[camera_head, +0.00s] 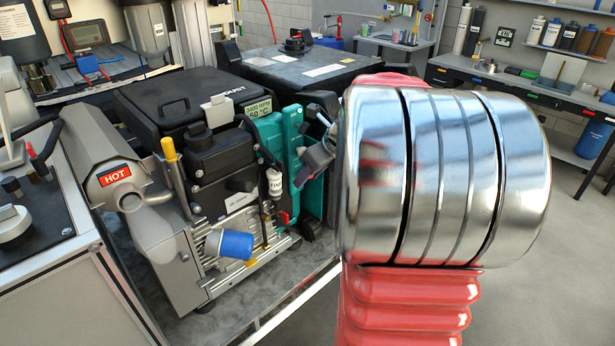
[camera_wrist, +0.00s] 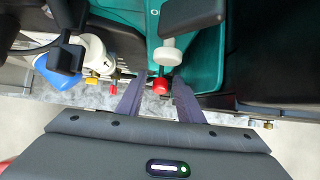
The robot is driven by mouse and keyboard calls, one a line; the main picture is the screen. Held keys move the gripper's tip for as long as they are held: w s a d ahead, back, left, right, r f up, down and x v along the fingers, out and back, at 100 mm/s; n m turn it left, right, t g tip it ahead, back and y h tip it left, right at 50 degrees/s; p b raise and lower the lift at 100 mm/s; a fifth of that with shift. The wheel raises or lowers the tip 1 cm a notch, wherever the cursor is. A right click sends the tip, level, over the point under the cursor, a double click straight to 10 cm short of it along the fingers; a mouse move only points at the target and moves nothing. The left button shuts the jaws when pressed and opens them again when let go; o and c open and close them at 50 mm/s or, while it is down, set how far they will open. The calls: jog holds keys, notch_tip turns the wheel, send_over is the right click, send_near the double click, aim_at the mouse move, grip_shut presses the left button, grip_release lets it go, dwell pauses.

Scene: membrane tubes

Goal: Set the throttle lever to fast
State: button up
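In the wrist view a red knob (camera_wrist: 160,85) with a pale round piece (camera_wrist: 167,52) above it stands in front of the teal engine housing (camera_wrist: 207,55). It may be the throttle lever, but no fast or slow marking is readable. My gripper (camera_wrist: 159,84) is open, its two dark fingers spread to either side of the knob; I see gaps and no clear contact. In the head view my gripper (camera_head: 314,160) is at the right side of the teal housing (camera_head: 269,135), partly hidden behind my large silver and red arm. The knob cannot be made out there.
A muffler marked HOT (camera_head: 117,176), a yellow-topped handle (camera_head: 169,150), a blue filter (camera_head: 229,244) and a small white canister (camera_head: 274,183) crowd the engine's left and front. A black-topped unit (camera_head: 310,70) stands behind. Open floor lies at the right.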

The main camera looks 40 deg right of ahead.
jog(key=shift+s+r, duration=0.1)
jog(key=v, duration=1.3)
jog(key=shift+s, duration=0.15)
jog(key=shift+r, duration=0.15)
jog(key=s+a+f+n+g, duration=0.1)
jog(key=a+f+n, duration=0.2)
jog(key=a+n, duration=1.55)
jog(key=s+a+f+n, duration=0.3)
jog(key=s+a+n, duration=0.1)
jog(key=a+n, duration=0.3)
jog(key=s+a+f+n, duration=0.3)
jog(key=a+n, duration=0.4)
jog(key=n, duration=0.3)
jog(key=shift+s+f, duration=0.3)
jog(key=shift+s, duration=0.35)
